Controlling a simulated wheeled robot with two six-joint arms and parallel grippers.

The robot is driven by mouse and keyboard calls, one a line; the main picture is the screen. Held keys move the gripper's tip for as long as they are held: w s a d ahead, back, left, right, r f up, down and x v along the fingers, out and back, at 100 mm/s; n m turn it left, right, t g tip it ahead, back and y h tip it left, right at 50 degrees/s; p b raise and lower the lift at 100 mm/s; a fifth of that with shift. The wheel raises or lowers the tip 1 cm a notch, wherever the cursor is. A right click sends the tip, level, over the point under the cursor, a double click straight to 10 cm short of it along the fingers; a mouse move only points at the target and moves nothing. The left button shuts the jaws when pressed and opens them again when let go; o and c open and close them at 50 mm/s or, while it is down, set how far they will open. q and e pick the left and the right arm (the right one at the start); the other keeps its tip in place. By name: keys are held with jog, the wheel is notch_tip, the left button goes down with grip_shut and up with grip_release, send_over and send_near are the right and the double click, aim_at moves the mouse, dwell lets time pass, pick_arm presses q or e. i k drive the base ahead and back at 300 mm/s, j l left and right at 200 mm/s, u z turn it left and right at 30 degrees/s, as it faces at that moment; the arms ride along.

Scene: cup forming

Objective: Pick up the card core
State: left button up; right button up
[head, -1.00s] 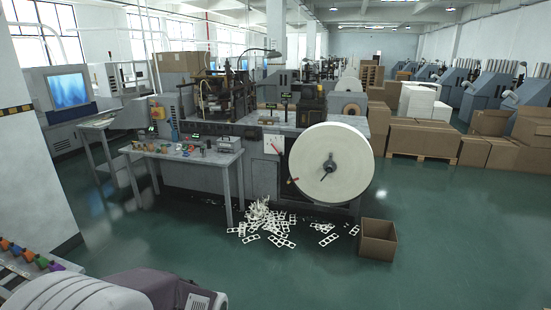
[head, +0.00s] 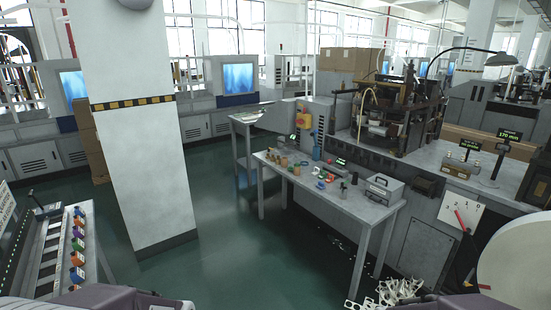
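I cannot pick out the card core for certain. Small brown cylinders (head: 277,159) stand at the left end of the work table (head: 345,200); they are too small to tell what they are. A large white roll (head: 520,255) on the machine is cut off at the right edge, and its centre is not clearly visible. Neither of my grippers shows; only parts of my own arms or body show along the bottom edge.
A square white pillar (head: 140,130) stands left of centre. A rack with coloured items (head: 77,245) is at the lower left. White scrap (head: 395,292) lies on the floor near the roll. Green floor (head: 235,250) between pillar and table is clear.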

aim_at(284, 160)
jog(key=i+j, duration=0.2)
jog(key=i, duration=0.25)
jog(key=i+j+z, duration=0.1)
jog(key=i, duration=0.3)
jog(key=i+j, duration=0.3)
jog(key=i, duration=0.15)
jog(key=i+j+z, duration=0.1)
jog(key=i+j, duration=0.15)
jog(key=i, duration=0.15)
